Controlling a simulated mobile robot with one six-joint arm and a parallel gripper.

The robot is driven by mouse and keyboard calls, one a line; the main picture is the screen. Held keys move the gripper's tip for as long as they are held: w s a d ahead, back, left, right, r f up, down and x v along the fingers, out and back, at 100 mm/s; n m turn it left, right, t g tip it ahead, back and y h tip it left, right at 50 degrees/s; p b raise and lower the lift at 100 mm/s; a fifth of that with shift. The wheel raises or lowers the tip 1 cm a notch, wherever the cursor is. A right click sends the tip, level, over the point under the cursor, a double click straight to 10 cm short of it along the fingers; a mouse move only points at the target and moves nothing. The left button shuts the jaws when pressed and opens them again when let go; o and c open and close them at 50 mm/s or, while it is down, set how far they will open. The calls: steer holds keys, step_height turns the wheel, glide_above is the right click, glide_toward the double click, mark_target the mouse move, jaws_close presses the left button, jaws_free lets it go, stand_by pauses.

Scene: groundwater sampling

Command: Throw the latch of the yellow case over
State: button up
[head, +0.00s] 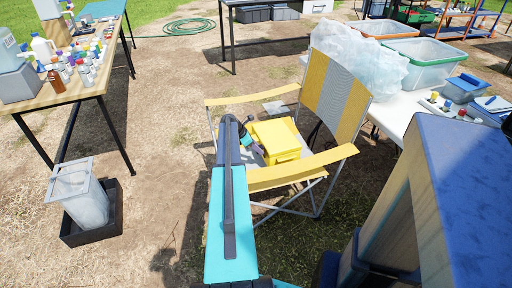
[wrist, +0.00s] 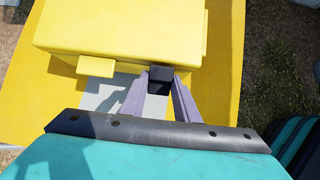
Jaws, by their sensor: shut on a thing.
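The yellow case (head: 276,138) sits on the seat of a folding chair, and its lid looks closed. In the wrist view the case (wrist: 120,30) fills the top, with a yellow tab (wrist: 97,66) on its near side, left of my gripper. My gripper (wrist: 161,76) is at the right part of that near side, its two grey-purple fingers close together. It is shut on a small part at the case's edge, which I take to be the latch; dark pieces at the fingertips hide most of it, so its position cannot be told.
The folding chair (head: 253,178) has yellow armrests on both sides of the case. A white table (head: 397,108) with bins and a plastic bag stands to the right.

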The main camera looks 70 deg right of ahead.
steer(key=shift+s+d+r+t+y+p, duration=0.15)
steer(key=shift+s+d+t+y+p, duration=0.2)
steer(key=shift+p, duration=0.35)
steer(key=shift+w+a, duration=0.1)
steer(key=shift+a, duration=0.05)
steer(key=o, duration=1)
steer(key=shift+o, duration=0.2)
steer(key=shift+r, duration=0.1)
steer(key=v, duration=1.3)
steer(key=shift+r, duration=0.3)
steer(key=shift+w+a, duration=0.1)
steer(key=shift+a, duration=0.05)
